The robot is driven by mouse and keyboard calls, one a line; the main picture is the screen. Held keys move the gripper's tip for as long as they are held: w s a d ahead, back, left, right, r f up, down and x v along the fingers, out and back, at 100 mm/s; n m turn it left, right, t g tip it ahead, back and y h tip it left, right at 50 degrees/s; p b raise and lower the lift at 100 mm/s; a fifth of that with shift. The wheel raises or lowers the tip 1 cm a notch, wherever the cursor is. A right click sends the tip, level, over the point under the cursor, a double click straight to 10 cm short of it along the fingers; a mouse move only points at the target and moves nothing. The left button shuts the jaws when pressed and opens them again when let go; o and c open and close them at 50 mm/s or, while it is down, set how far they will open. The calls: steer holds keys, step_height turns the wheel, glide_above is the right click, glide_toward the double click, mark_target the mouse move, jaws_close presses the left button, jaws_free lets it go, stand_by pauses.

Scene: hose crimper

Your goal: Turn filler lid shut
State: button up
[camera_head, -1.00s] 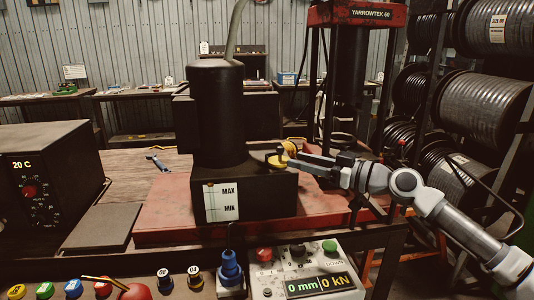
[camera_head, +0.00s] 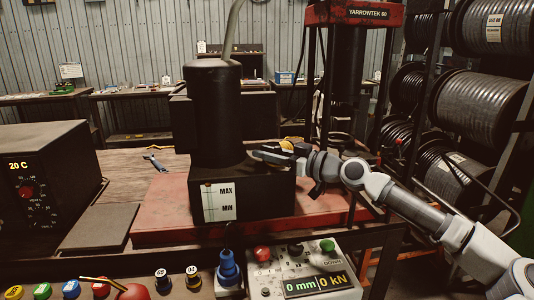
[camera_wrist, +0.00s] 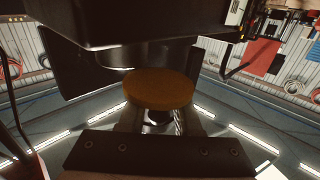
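The filler lid is a round yellow-orange disc (camera_wrist: 160,88) in the middle of the wrist view. In the head view it is mostly hidden behind my gripper, at the top right of the black reservoir block (camera_head: 262,197) with the MAX/MIN gauge plate (camera_head: 219,202). My gripper (camera_head: 268,155) reaches in from the right over that block's top. In the wrist view its two fingers (camera_wrist: 160,120) stand apart with their tips at the lid's edge, partly covered by the disc. Whether they press on it cannot be told.
A black cylinder (camera_head: 213,110) rises left of my gripper. The red press frame (camera_head: 355,14) stands behind it. A control box (camera_head: 302,277) with buttons and display stands in front. Hose reels (camera_head: 480,105) fill the right side.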

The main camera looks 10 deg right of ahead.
jaws_close()
